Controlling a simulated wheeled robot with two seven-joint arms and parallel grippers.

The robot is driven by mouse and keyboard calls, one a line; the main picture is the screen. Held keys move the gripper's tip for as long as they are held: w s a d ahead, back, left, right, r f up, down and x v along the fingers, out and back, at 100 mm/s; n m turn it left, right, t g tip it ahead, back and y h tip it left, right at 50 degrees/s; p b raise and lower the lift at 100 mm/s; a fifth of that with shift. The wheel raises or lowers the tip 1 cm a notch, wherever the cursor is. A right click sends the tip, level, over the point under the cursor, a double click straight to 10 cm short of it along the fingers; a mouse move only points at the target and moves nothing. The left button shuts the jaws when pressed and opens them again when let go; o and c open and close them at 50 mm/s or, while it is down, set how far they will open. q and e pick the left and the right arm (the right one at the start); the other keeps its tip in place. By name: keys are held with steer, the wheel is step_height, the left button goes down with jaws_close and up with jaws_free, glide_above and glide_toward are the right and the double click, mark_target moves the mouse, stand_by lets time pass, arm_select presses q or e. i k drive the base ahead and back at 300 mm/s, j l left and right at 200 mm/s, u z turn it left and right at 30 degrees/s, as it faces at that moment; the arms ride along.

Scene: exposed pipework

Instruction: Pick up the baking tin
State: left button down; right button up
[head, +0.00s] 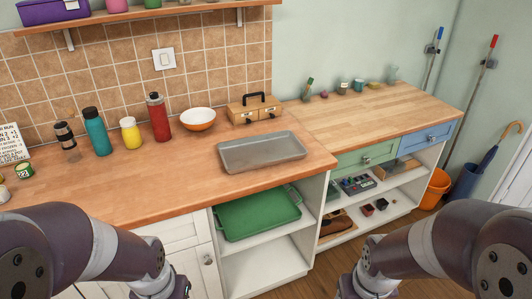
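The baking tin (262,151) is a shallow grey rectangular tray. It lies flat on the wooden counter, near its front right corner, with nothing in it. Both of my arms come in at the bottom of the head view, one on each side. Their ends run out of the bottom edge, so neither gripper's fingers show. Both arms are apart from the tin, on the near side of the counter.
Behind the tin are a white and orange bowl (198,119) and a wooden box with a black handle (255,108). A green tray (257,212) sits on the shelf below.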

mark_target(254, 152)
steer(key=i+u, duration=0.15)
steer(key=u, duration=0.3)
steer(key=i+l+u, duration=0.1)
steer(key=u, duration=0.35)
steer(key=l+u, duration=0.2)
steer(key=u, duration=0.25)
steer(key=i+l, duration=0.05)
